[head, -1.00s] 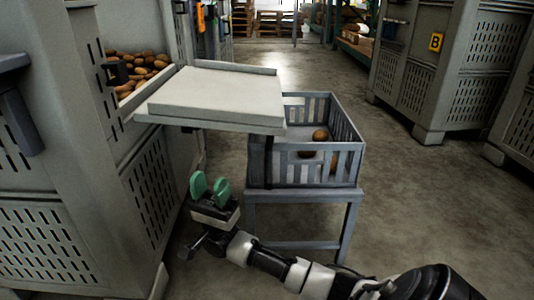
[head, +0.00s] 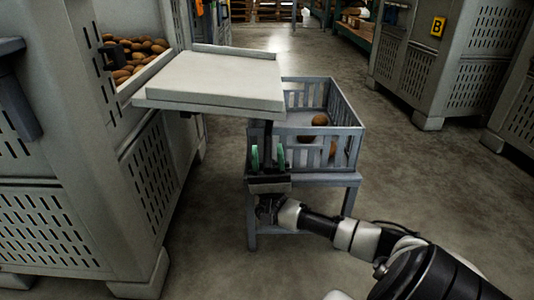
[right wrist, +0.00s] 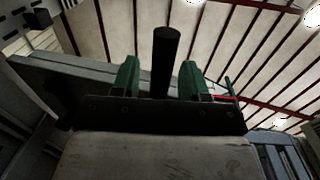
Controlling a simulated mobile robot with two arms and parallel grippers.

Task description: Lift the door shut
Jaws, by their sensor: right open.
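The door (head: 215,80) is a pale grey flap on the front of the large grey potato bin (head: 100,190). It is folded down and sticks out about level below the bin's opening. A dark upright bar (head: 268,135), apparently the door's handle, hangs under its outer right corner. My right gripper (head: 268,158) is just below the door, pointing up, with its green fingers apart on either side of the bar. In the right wrist view the dark bar (right wrist: 166,62) stands between the open fingers (right wrist: 160,80); I cannot tell whether they touch it. My left gripper is out of view.
Potatoes (head: 138,55) fill the bin's opening behind the door. A grey slatted crate (head: 345,120) with a few potatoes stands on a frame close behind my right gripper. More bins (head: 440,60) stand at right. The floor between is clear.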

